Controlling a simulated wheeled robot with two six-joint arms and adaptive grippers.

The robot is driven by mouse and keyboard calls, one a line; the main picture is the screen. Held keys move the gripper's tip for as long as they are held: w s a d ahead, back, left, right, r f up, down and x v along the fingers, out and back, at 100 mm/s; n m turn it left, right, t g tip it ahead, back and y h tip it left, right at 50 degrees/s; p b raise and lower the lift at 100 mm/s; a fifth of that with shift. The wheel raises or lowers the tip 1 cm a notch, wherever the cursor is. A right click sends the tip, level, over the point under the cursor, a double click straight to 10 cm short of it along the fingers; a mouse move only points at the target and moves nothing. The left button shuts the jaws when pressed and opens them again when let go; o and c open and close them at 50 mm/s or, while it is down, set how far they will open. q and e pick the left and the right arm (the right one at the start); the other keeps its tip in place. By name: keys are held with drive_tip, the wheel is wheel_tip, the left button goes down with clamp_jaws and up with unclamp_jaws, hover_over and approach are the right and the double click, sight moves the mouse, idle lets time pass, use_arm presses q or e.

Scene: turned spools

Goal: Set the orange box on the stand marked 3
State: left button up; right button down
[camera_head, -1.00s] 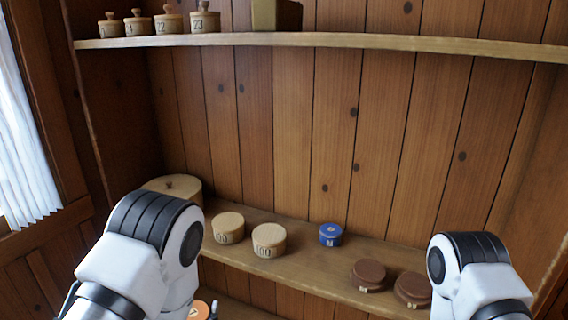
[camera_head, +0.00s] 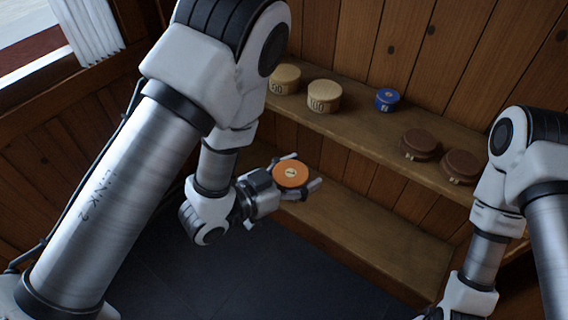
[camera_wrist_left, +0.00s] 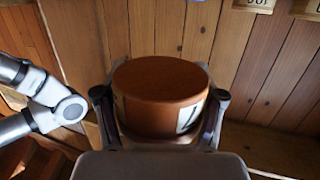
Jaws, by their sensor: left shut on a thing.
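I cannot make out a stand marked 3 in any view now. My right arm is at the right, and its fingers are out of view.
The middle shelf (camera_head: 360,128) carries two pale wooden round boxes (camera_head: 323,96) (camera_head: 284,79), a small blue box (camera_head: 387,99) and two brown round pieces (camera_head: 421,144) (camera_head: 461,166) with tiny unreadable labels. The lower board (camera_head: 350,230) looks bare where it shows.

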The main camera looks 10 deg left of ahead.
use_arm(q)
drive_tip(key=w+f+m+g+h, duration=0.3)
drive_tip(key=f+m+g+h, duration=0.2)
drive_tip(key=m+g, duration=0.4)
drive_tip(key=shift+d+f+g+h, duration=0.15)
drive_tip(key=shift+d+g+h, duration=0.2)
drive_tip(key=shift+g, duration=0.65)
